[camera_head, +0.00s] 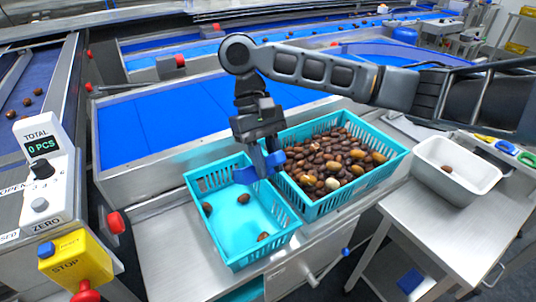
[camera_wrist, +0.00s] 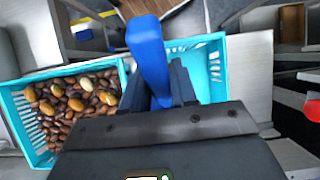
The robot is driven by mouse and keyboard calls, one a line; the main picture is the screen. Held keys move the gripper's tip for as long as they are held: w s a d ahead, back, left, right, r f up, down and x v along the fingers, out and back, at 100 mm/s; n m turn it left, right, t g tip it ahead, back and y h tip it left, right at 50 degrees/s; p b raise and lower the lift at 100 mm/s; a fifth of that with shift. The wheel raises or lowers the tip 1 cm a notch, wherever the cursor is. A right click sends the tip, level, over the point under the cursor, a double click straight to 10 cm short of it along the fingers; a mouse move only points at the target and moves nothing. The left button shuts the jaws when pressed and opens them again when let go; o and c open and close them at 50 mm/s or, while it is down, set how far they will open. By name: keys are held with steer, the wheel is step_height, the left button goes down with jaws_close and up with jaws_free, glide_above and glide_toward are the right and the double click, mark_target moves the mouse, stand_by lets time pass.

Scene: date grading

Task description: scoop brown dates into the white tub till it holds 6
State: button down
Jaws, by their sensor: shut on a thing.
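My gripper (camera_head: 259,140) is shut on a blue tool (camera_head: 262,165), which looks like the scoop. It hangs over the inner edges of two teal crates. In the wrist view the blue tool (camera_wrist: 150,55) sticks up between the dark fingers; whether it carries dates is hidden. The right teal crate (camera_head: 345,199) is heaped with brown dates (camera_head: 325,150) and some yellowish ones; it also shows in the wrist view (camera_wrist: 20,115). The white tub (camera_head: 445,187) stands on the right-hand table with one brown date (camera_head: 447,168) visible inside.
The left teal crate (camera_head: 235,222) holds a few scattered dates. A counter (camera_head: 42,146) reading "0 PCS" and a yellow stop box (camera_head: 75,262) stand at left. Blue conveyor belts (camera_head: 160,125) run behind. A gap separates the crate bench from the tub's table.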

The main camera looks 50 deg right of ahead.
steer(key=shift+w+d+f+t+h+b, duration=0.35)
steer(key=shift+w+f+t+b, duration=0.45)
steer(key=shift+f, duration=2.55)
steer(key=shift+w+d+f+t+h+b, duration=0.35)
steer(key=shift+w+f, duration=0.8)
steer(key=shift+f, duration=2.2)
steer(key=shift+w+d+f+t+h+b, duration=0.1)
steer(key=shift+w+d+f+t+b, duration=0.55)
steer(key=shift+f, duration=2.7)
steer(key=shift+w+a+f+t+h+b, duration=0.15)
steer(key=shift+f+t+h+b, duration=0.1)
steer(key=shift+f+t+b, duration=0.5)
steer(key=shift+w+a+f+t+h+b, duration=0.1)
steer(key=shift+f+t+h+b, duration=0.15)
steer(key=shift+f+t+b, duration=0.45)
steer(key=shift+f, duration=0.45)
steer(key=shift+s+f+t+h+b, duration=0.3)
steer(key=shift+f+t+h+b, duration=0.15)
steer(key=shift+t+b, duration=0.65)
steer(key=shift+r+p, duration=0.25)
steer(key=shift+p, duration=0.1)
steer(key=shift+r+p, duration=0.3)
steer(key=shift+r, duration=0.05)
